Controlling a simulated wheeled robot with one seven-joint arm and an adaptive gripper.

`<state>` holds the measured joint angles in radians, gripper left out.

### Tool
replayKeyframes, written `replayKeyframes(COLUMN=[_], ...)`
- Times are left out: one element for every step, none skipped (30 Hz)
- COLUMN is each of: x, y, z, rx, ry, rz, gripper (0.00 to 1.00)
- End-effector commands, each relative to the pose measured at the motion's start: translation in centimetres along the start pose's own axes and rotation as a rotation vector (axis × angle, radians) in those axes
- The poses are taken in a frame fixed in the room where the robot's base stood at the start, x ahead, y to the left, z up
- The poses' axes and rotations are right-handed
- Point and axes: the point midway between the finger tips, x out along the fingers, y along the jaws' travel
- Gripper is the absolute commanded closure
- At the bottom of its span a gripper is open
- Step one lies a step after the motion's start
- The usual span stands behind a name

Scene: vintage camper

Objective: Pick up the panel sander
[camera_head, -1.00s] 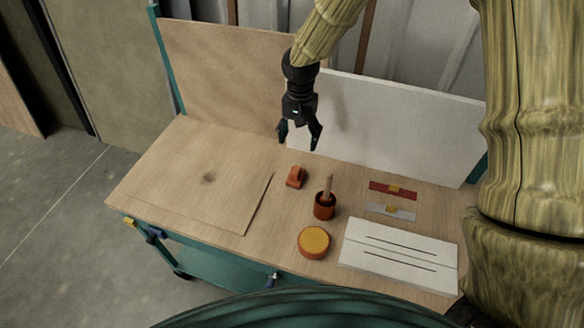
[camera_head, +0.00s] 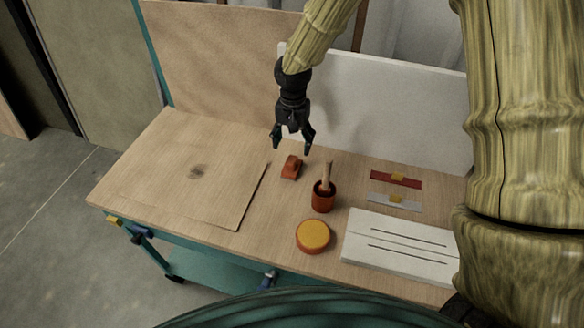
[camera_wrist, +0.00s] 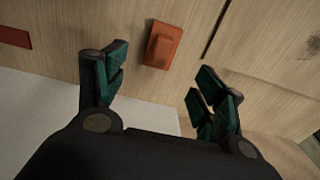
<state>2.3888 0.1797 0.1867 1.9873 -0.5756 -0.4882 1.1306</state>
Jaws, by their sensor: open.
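The panel sander is most likely the small orange-red block with a raised grip (camera_head: 291,167), lying on the wooden bench top near its middle. It also shows in the wrist view (camera_wrist: 162,45), beyond the fingertips and between them. My gripper (camera_head: 292,147) is open and empty. It hangs above and slightly behind the block in the head view, apart from it. In the wrist view both fingers of my gripper (camera_wrist: 165,85) are spread wide, with bare wood and a white surface between them.
A red pot (camera_head: 322,203) with a wooden handle stands right of the block. A round yellow-topped tin (camera_head: 313,236) is in front. Red (camera_head: 396,179) and grey (camera_head: 394,201) strips and a white slotted board (camera_head: 400,242) lie right. A thin wood panel (camera_head: 190,185) lies left. A white board (camera_head: 390,100) stands behind.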

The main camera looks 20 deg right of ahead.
Motion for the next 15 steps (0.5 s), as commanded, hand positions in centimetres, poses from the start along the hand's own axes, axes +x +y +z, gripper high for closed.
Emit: replayKeyframes(x=[0.6, 1.0, 1.5, 1.9, 2.2, 2.6, 2.9, 3.2, 3.5, 3.7, 3.8, 4.0, 4.0, 4.1, 4.2], y=[0.1, 0.1, 0.1, 0.0, 0.0, 0.0, 0.0, 0.0, 0.0, 0.0, 0.0, 0.0, 0.0, 0.0, 0.0], z=[0.1, 0.1, 0.1, 0.1, 0.1, 0.1, 0.1, 0.1, 0.1, 0.1, 0.1, 0.1, 0.1, 0.1, 0.1], rx=[0.001, 0.000, -0.001, -0.001, 0.000, 0.000, 0.000, -0.001, -0.001, -0.001, -0.001, 0.000, 0.000, 0.000, 0.000], ry=[-0.003, -0.003, -0.003, -0.002, -0.003, -0.003, -0.002, -0.002, -0.002, -0.002, -0.002, -0.002, -0.001, -0.001, -0.001], rz=[0.003, 0.003, 0.002, 0.002, 0.002, 0.002, 0.003, 0.002, 0.002, 0.001, 0.001, 0.001, 0.001, 0.001, 0.001], gripper=[0.30, 0.30, 0.30, 0.30, 0.30, 0.30, 0.30, 0.30, 0.30, 0.30, 0.30, 0.30, 0.30, 0.30, 0.30])
